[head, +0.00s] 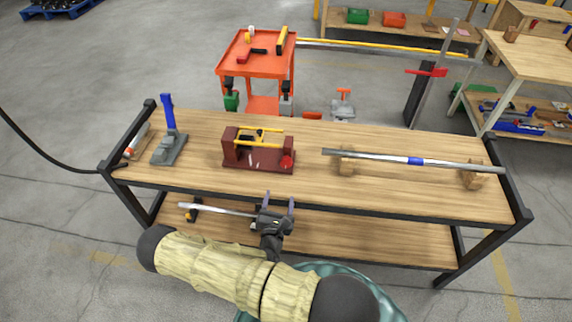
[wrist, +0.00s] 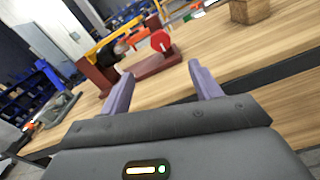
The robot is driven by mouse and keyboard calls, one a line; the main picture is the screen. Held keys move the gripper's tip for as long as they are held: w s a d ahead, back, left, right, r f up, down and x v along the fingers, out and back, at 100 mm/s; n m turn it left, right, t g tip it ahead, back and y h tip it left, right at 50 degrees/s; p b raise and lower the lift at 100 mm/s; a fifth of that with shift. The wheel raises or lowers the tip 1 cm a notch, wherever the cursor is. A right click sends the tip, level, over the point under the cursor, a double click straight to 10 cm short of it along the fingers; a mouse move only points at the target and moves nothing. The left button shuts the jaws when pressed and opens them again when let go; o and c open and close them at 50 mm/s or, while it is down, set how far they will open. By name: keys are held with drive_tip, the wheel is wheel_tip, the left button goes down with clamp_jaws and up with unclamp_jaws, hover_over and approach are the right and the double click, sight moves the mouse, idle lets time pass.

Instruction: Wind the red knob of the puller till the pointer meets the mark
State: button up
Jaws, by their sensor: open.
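The puller (head: 258,160) stands on the wooden bench, a dark red block frame with yellow bars along its top. Its red knob (head: 286,163) is at the right end. In the wrist view the puller (wrist: 150,66) is ahead of my gripper, and the red knob (wrist: 160,40) faces me, beyond and between the fingers. My gripper (head: 279,203) is open and empty, in front of the bench's front edge and apart from the knob. It also shows in the wrist view (wrist: 162,84), with two purple fingers spread wide. I cannot make out the pointer or the mark.
On the bench (head: 320,185), a grey tool with a blue lever (head: 169,125) stands left. A metal bar (head: 400,159) rests on wooden blocks at right. A lower shelf (head: 350,240) juts below. An orange cart (head: 256,60) stands behind.

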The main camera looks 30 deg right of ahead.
sight(286, 164)
drive_tip(key=p+x, duration=0.3)
drive_tip(key=x, duration=1.1)
drive_tip(key=shift+w+d+p, duration=0.15)
drive_tip(key=shift+p, duration=0.25)
drive_tip(key=shift+w+d, duration=0.3)
drive_tip(key=shift+w, duration=0.25)
drive_tip(key=shift+s, duration=0.1)
drive_tip(key=c, duration=1)
